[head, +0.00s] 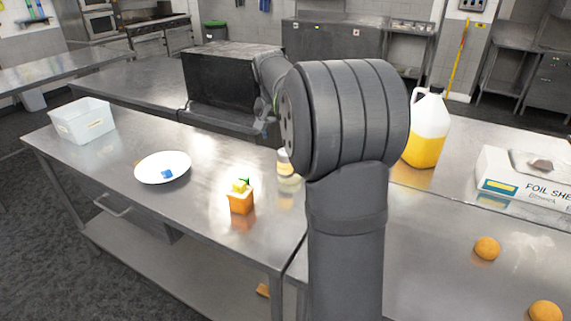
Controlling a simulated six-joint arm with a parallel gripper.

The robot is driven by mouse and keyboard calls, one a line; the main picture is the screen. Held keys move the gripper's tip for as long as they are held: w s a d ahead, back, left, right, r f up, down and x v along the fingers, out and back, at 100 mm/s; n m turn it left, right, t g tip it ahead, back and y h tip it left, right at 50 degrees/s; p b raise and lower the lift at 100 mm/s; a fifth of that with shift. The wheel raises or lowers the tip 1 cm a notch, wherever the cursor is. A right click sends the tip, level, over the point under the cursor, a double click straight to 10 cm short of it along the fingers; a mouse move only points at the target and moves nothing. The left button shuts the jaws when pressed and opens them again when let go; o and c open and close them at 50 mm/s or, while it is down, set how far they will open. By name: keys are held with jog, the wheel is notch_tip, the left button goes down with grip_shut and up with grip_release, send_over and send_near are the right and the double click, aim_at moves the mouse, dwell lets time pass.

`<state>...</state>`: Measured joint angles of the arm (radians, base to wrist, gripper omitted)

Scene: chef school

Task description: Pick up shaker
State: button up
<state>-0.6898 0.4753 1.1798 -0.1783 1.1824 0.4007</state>
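A small clear jar with a pale lid and pale contents (287,168) stands on the steel table, partly hidden behind my arm. It may be the shaker, but I cannot tell for sure. A small orange block-like item (241,203) with a yellow and green top stands in front of it to the left. My large dark arm links fill the middle of the head view.
A white plate (150,170) with a blue piece (167,174) and a white bin (84,127) are on the left. On the right are a yellow-filled jug (427,145), a foil sheet box (522,190) and two orange round items (487,248). A dark box-like appliance (220,78) stands behind.

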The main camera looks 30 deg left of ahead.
jog(key=shift+m, duration=0.8)
jog(key=x, duration=0.3)
jog(key=w+x, duration=0.1)
jog(key=x, duration=0.6)
jog(key=shift+w+a, duration=0.25)
jog(key=shift+a, duration=0.15)
jog(key=shift+x, duration=2.7)
jog(key=shift+s, duration=0.2)
jog(key=shift+c, duration=0.4)
jog(key=c, duration=1.2)
